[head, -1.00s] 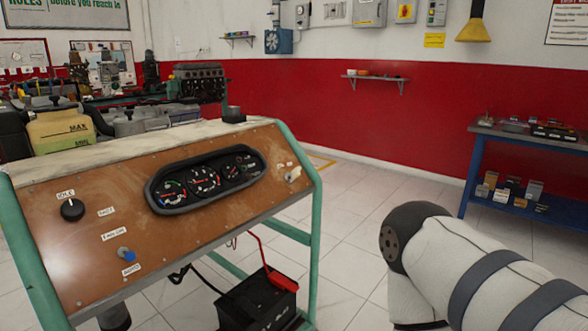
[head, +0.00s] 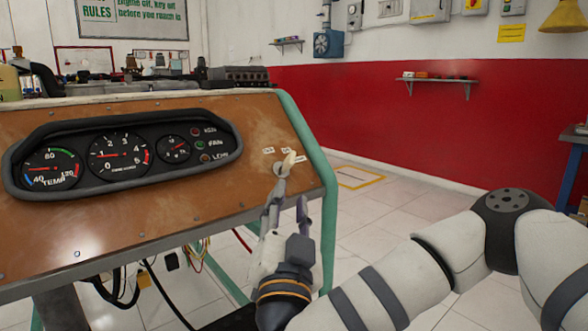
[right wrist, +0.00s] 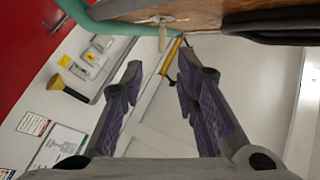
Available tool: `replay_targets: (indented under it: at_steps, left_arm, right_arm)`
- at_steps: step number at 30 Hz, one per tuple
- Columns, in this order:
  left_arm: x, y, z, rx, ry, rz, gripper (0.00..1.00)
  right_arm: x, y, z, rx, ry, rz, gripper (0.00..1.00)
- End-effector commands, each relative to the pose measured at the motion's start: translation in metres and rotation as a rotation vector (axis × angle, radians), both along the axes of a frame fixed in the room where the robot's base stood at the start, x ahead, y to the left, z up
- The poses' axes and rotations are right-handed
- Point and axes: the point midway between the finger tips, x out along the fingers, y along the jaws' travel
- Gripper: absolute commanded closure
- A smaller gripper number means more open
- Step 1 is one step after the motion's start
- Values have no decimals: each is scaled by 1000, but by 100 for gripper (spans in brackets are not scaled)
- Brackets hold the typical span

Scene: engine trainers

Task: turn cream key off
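The cream key (head: 287,163) sits on the right end of the brown panel (head: 225,185), among small white labels. In the right wrist view the cream key (right wrist: 162,38) shows near the top, ahead of and between the fingers. My right gripper (head: 287,200) is just below and in front of the key. Its two dark fingers are spread, and the right wrist view shows the gripper (right wrist: 158,78) open with nothing between the tips. I see no contact with the key. The lettering by the key is too small to read. My left gripper is out of view.
The gauge cluster (head: 120,152) stands out from the panel left of the key. A green frame post (head: 310,150) runs close by on the right. Wires (head: 120,285) hang below the panel. Open tiled floor (head: 400,215) lies to the right.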

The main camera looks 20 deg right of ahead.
Motion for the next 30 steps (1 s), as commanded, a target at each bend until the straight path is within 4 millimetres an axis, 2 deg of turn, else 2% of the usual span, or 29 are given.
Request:
replay_targets:
  at_steps: [5, 9, 15, 19, 27, 30]
  left_arm:
    - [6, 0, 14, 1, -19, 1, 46]
    - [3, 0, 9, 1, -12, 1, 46]
    - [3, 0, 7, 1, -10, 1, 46]
    - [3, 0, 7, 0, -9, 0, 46]
    - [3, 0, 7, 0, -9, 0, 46]
    - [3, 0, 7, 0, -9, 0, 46]
  right_arm:
    - [22, -10, 22, -3, -19, -9, 72]
    - [56, -23, 24, 3, -7, -9, 72]
    - [92, -36, 37, 1, -5, -7, 72]
    - [103, -40, 41, 0, -4, -4, 72]
    - [105, -40, 42, 0, -2, -2, 72]
    - [105, -40, 42, 0, -2, -2, 94]
